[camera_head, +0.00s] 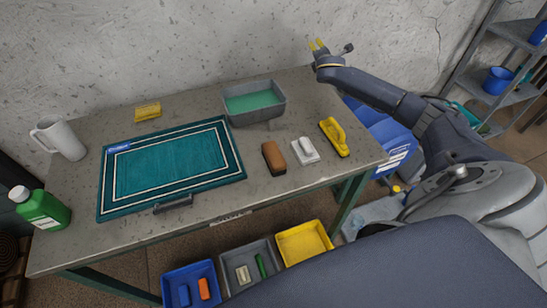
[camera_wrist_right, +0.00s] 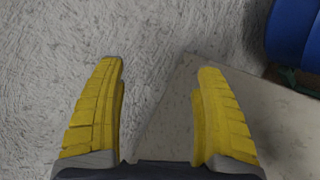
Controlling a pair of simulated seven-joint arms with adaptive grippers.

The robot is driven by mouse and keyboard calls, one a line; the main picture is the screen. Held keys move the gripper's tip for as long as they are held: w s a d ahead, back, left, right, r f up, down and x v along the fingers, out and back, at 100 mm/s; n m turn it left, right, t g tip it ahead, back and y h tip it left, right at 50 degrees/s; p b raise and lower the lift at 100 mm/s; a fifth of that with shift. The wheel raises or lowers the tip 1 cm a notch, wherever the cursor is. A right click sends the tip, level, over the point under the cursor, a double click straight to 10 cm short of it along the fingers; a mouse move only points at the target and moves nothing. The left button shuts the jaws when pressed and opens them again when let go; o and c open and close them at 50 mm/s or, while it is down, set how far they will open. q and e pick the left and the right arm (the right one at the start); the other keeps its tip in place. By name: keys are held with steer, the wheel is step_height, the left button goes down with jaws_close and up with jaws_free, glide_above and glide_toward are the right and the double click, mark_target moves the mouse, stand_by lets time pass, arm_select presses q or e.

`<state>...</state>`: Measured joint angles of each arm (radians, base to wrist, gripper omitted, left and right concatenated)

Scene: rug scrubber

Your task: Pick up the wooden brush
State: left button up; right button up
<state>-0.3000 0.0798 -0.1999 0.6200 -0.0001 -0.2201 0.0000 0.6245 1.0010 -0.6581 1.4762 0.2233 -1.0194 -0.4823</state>
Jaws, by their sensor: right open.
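The wooden brush (camera_head: 273,157) is brown and lies on the grey table, right of the teal rug (camera_head: 170,165) and left of a white brush. My right gripper (camera_head: 318,45) is raised above the table's back right side, near the wall, well apart from the brush. Its two yellow fingers (camera_wrist_right: 160,110) stand wide apart in the right wrist view with nothing between them. The brush does not show in the right wrist view. My left gripper is not in view.
A white brush (camera_head: 304,150) and a yellow brush (camera_head: 334,137) lie right of the wooden brush. A grey basin (camera_head: 277,115) of green liquid stands behind. A white jug (camera_head: 58,138) and green bottle (camera_head: 40,208) stand left. Coloured bins, including a yellow one (camera_head: 304,243), sit below the front edge.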

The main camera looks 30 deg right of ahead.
steer(key=a+r+n+g+y, duration=0.2)
steer(key=a+r+n+y, duration=0.15)
steer(key=a, duration=1.25)
step_height(320, 180, up, 2)
steer(key=n+g+y, duration=0.4)
steer(key=n+g, duration=0.5)
steer(key=n, duration=0.4)
glide_above(274, 153)
steer(key=s, duration=0.2)
steer(key=shift+w+f, duration=0.35)
steer(key=shift+f, duration=2.45)
steer(key=shift+w+f, duration=0.35)
steer(key=shift+f, duration=2.4)
steer(key=shift+w+f, duration=0.35)
steer(key=shift+f, duration=2.45)
steer(key=shift+c, duration=0.4)
steer(key=c, duration=1.3)
